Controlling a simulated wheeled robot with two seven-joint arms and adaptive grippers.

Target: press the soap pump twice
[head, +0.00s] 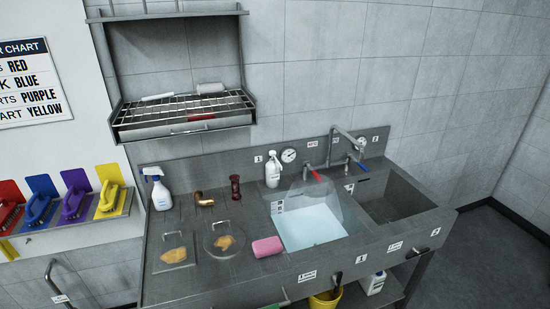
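The soap pump (272,172) is a white bottle with a pump head. It stands upright at the back of the steel counter, left of the round gauge and behind the left basin. A small label "1" is on the backsplash beside it. The pump head looks raised, but it is too small to tell exactly. Neither of my grippers is in the head view, and nothing touches the bottle.
A water-filled basin (310,226) with a tap (343,142) lies right of the bottle, then an empty basin (392,200). A pink sponge (267,246), lids (223,240), brass fitting (203,199), dark red piece (235,188) and spray bottle (159,190) occupy the left counter. A rack (185,112) overhangs it.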

